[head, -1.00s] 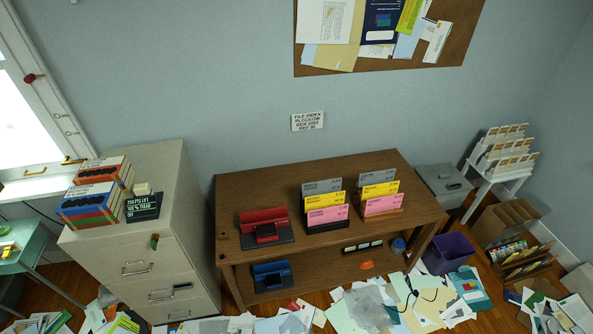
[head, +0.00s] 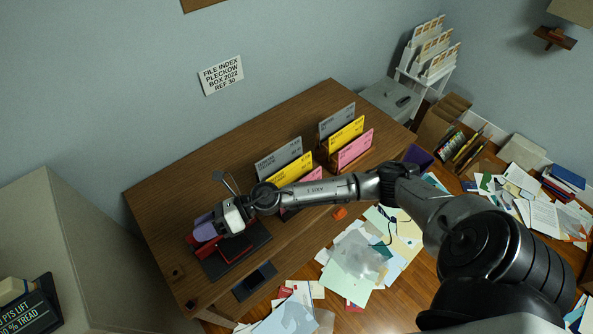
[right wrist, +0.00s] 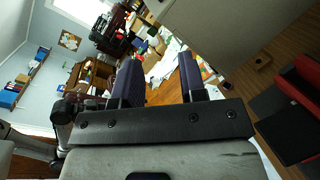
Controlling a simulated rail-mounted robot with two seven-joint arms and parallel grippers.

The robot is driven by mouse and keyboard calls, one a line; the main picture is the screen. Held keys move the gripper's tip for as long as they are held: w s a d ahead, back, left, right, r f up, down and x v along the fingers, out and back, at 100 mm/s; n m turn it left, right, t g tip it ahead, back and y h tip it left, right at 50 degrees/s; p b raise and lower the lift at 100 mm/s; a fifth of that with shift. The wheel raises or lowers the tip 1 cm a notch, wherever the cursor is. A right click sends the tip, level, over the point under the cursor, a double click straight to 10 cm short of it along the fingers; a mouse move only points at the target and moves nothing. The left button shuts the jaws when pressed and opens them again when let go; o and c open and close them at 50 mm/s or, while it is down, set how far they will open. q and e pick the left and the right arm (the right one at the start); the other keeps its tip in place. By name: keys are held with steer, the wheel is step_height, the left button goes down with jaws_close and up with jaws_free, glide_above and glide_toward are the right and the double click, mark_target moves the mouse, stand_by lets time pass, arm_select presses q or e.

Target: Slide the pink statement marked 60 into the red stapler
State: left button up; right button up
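The red stapler (head: 230,248) sits on a dark base at the left end of the brown table; part of it is behind my right gripper. My right gripper (head: 206,228) hovers at or just above it; I cannot tell whether they touch. Its purple fingers are apart and empty in the right wrist view (right wrist: 160,72), where the red stapler (right wrist: 303,80) shows at the right edge. A pink statement (head: 355,149) stands at the front of the right rack. Another pink statement (head: 290,212) in the left rack is mostly hidden by my right arm. Their numbers are unreadable. My left gripper is out of view.
Yellow statements (head: 346,134) and grey statements (head: 280,158) stand behind the pink ones. A dark stapler (head: 254,281) sits on the lower shelf. Papers (head: 358,258) litter the floor. A filing cabinet (head: 75,235) stands left of the table (head: 168,190). The table's back left is clear.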

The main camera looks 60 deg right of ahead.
steer(key=w+d+f+n+g+h+b, duration=0.1)
steer(key=d+f+n+g+h+b, duration=0.35)
steer(key=d+f+n, duration=0.4)
steer(key=s+d+f+n+g+h+b, duration=0.1)
steer(key=s+d+f+g+h+b, duration=0.15)
steer(key=d, duration=0.75)
steer(key=s+d+f+g+h+b, duration=0.15)
steer(key=d+h, duration=0.25)
steer(key=d, duration=0.5)
steer(key=s+d+f+n+g+h+b, duration=0.1)
steer(key=d+g+h, duration=0.15)
steer(key=d, duration=0.75)
steer(key=f, duration=0.7)
steer(key=s+f, duration=0.1)
steer(key=f, duration=0.3)
steer(key=shift+a+f+b, duration=0.2)
steer(key=shift+f+b, duration=0.15)
steer(key=shift+b, duration=0.05)
steer(key=shift+f, duration=0.55)
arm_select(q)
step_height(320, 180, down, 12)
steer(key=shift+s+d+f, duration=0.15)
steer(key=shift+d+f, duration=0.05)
arm_select(e)
steer(key=shift+f, duration=0.25)
steer(key=shift+c, duration=0.4)
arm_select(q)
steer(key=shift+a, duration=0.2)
arm_select(e)
jaws_close()
